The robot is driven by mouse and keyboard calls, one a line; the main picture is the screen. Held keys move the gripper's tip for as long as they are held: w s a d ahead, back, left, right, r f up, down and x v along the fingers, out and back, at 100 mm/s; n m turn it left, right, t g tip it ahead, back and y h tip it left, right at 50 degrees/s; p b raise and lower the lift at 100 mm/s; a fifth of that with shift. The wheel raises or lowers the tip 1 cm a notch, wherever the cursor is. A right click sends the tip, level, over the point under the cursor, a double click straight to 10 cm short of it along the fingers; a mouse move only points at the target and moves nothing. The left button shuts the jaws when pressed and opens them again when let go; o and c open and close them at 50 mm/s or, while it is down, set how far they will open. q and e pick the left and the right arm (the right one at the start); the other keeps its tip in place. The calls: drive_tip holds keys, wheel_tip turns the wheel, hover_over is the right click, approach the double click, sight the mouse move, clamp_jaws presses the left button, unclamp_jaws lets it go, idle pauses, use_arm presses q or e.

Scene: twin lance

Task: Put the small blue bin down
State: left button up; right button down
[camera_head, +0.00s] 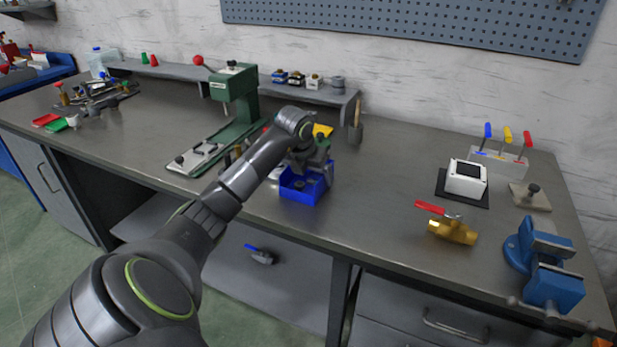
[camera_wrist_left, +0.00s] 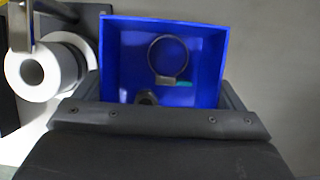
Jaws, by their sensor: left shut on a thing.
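The small blue bin (camera_head: 301,190) is at the front edge of the workbench, under my left gripper (camera_head: 312,162). In the left wrist view the blue bin (camera_wrist_left: 121,65) fills the middle, with a ring-shaped part and a small dark round part inside. My left gripper is shut on the bin, its dark fingers at the lower edge of that view. I cannot tell whether the bin touches the bench top. My right gripper is not in view.
A green press (camera_head: 236,95) stands behind my left arm. A white roll (camera_wrist_left: 42,70) lies left of the bin in the wrist view. A brass valve (camera_head: 452,231) with a red handle and a blue vise (camera_head: 545,262) are at right. The bench (camera_head: 375,200) is clear between bin and valve.

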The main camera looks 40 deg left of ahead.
use_arm(q)
wheel_tip(320, 180, up, 10)
drive_tip(key=b, duration=0.1)
drive_tip(key=shift+s, duration=0.1)
